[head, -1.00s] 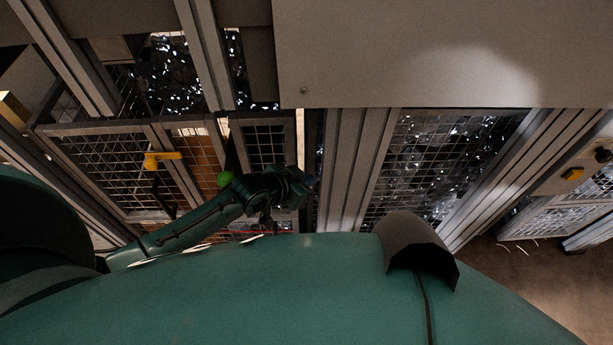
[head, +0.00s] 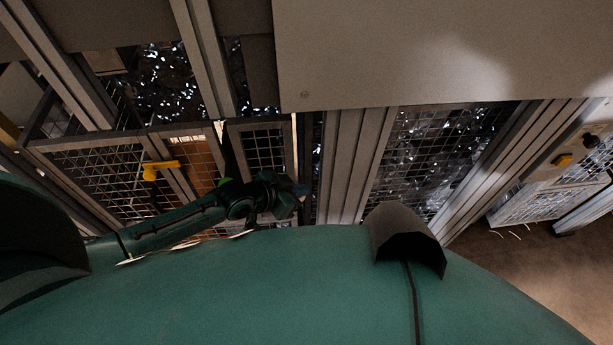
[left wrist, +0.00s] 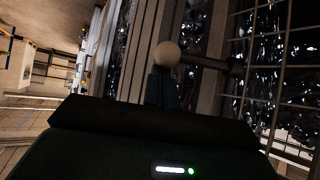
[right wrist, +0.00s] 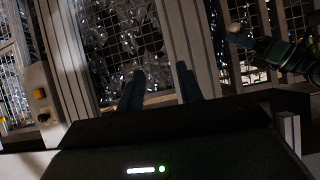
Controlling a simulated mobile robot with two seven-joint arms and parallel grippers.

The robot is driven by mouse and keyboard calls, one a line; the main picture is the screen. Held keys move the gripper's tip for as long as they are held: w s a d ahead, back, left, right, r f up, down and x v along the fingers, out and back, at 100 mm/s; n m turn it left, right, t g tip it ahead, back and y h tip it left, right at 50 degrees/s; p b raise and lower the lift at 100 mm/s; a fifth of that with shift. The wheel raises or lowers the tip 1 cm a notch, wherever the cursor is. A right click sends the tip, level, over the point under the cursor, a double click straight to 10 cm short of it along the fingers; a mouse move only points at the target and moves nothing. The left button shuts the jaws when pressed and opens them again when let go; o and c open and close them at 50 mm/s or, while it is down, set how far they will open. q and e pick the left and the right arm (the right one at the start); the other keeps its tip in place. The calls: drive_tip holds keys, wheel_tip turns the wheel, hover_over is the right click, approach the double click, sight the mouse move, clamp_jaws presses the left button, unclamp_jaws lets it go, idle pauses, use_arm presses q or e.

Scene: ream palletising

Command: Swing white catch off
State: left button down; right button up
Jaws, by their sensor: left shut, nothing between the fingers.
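The white catch shows in the left wrist view as a pale ball knob (left wrist: 167,54) on a dark bar that runs right towards the mesh. The fingers of my left gripper (left wrist: 165,84) are shut and empty, with their tips just below the knob in that picture. I cannot tell whether they touch it. The knob also shows in the right wrist view (right wrist: 235,28), beside my left gripper. In the head view my left gripper (head: 297,190) is in front of the mesh door, and I cannot make out the knob there. My right gripper (right wrist: 160,82) is open and empty.
Upright grey posts (head: 345,165) and a large panel (head: 440,50) stand close. A control box (head: 575,155) is at right.

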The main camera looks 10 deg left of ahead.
use_arm(q)
drive_tip(key=shift+s+a, duration=0.3)
drive_tip(key=shift+s, duration=0.1)
drive_tip(key=shift+s+a+p, duration=0.7)
drive_tip(key=shift+s+a, duration=0.05)
drive_tip(key=shift+a, duration=0.05)
use_arm(e)
drive_tip(key=shift+s+d, duration=0.15)
drive_tip(key=shift+d, duration=0.2)
use_arm(q)
drive_tip(key=shift+s, duration=0.1)
use_arm(e)
drive_tip(key=shift+r, duration=0.1)
